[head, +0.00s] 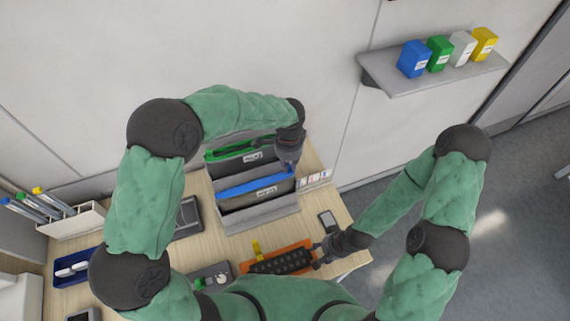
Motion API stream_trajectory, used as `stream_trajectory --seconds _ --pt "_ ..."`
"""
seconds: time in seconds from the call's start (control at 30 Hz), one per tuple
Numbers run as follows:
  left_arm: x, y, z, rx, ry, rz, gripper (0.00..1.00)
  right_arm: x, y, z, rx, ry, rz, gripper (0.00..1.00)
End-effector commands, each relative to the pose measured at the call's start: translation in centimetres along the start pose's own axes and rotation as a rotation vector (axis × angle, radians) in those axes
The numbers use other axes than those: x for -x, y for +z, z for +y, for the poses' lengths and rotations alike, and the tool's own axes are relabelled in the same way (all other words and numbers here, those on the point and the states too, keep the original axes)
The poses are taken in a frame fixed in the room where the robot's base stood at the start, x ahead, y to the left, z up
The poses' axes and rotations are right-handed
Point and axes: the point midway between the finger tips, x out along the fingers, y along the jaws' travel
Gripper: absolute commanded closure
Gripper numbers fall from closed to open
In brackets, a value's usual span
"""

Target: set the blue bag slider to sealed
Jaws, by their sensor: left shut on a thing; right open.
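The blue bag (250,187) stands in a grey rack (260,217) on the table, its blue top strip running across the bag. Its slider is too small to make out and may be hidden by my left gripper. My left gripper (289,166) reaches down from above at the right end of the blue strip and is shut there, on what looks like the slider. A bag with a green strip (238,146) stands behind it. My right gripper (321,256) is open, low beside the orange tray.
An orange tray (300,245) with dark round cells lies at the table's front. A wall shelf (430,83) holds blue, green, white and yellow boxes. A pen holder (85,223) and a blue tray (62,281) are at left. A small dark device (328,221) lies right of the rack.

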Motion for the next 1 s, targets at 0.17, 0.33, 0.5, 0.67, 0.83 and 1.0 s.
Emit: stream_trajectory --seconds 0.17,0.33,0.5,0.67,0.83,1.0 --pt "0.1 0.0 0.0 0.0 -0.001 0.002 0.77 0.0 0.0 0.0 0.0 0.0 0.0 0.52" --pt "0.1 0.0 0.0 0.0 -0.001 0.001 0.61 0.0 0.0 0.0 0.0 0.0 0.0 0.52" --pt "0.1 0.0 0.0 0.0 -0.001 0.001 0.61 0.0 0.0 0.0 0.0 0.0 0.0 0.52" --pt "0.7 0.0 -0.1 0.0 -0.003 0.003 0.61 0.0 0.0 0.0 0.0 0.0 0.0 0.52" --pt "3.3 -0.1 -0.1 0.001 -0.004 0.005 0.61 0.0 0.0 0.0 0.0 0.0 0.0 0.52" --pt "6.7 -0.1 -0.1 0.0 -0.003 0.004 0.61 0.0 0.0 0.0 0.0 0.0 0.0 0.52"
